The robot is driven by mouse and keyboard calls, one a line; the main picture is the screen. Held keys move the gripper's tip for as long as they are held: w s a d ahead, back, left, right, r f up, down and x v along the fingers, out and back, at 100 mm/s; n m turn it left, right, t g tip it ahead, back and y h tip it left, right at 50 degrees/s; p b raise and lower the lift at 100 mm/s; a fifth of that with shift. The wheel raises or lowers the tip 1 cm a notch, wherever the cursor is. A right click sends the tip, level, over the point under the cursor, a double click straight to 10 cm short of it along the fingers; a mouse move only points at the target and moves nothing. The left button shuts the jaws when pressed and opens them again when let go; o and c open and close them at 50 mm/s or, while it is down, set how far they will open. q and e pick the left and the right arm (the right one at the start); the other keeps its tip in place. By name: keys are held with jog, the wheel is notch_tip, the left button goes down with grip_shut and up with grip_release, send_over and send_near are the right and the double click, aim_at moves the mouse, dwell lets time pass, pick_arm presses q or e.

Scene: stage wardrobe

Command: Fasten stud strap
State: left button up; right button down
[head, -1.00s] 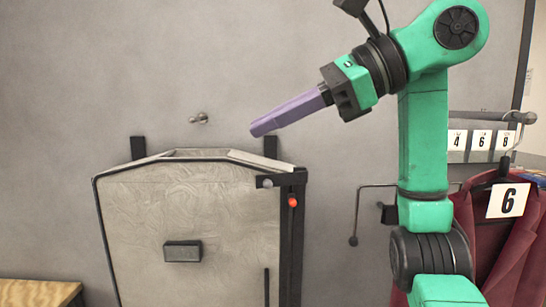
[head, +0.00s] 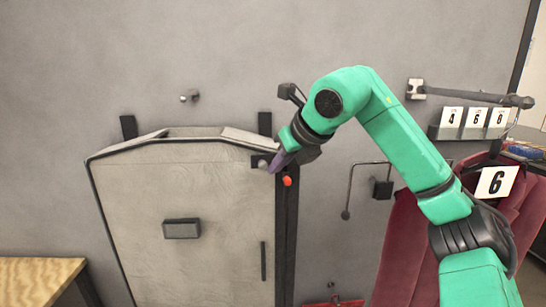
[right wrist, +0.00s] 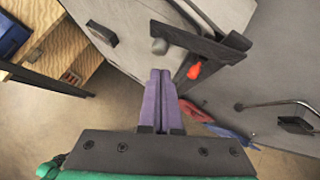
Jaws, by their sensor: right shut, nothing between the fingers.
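A grey bag-like case (head: 205,215) with dark edging hangs on the wall. At its top right corner is a dark strap (head: 259,157) with a round grey stud (head: 262,164); both also show in the right wrist view, the strap (right wrist: 200,43) and the stud (right wrist: 159,46). A red tab (head: 287,181) sits just right of it on the dark upright edge, and in the right wrist view (right wrist: 194,71). My right gripper (head: 272,170), with purple fingers, is shut and empty. Its tips (right wrist: 160,71) are close to the stud; contact cannot be told. My left gripper is out of view.
A wall peg (head: 190,96) is above the case. A thin hook rail (head: 350,190) and red garments with a number 6 tag (head: 495,183) are at the right. A wooden bench (head: 40,270) stands at the lower left.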

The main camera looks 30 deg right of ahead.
aim_at(262, 161)
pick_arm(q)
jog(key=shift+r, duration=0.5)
pick_arm(e)
jog(key=shift+w+a, duration=0.15)
jog(key=shift+w, duration=0.75)
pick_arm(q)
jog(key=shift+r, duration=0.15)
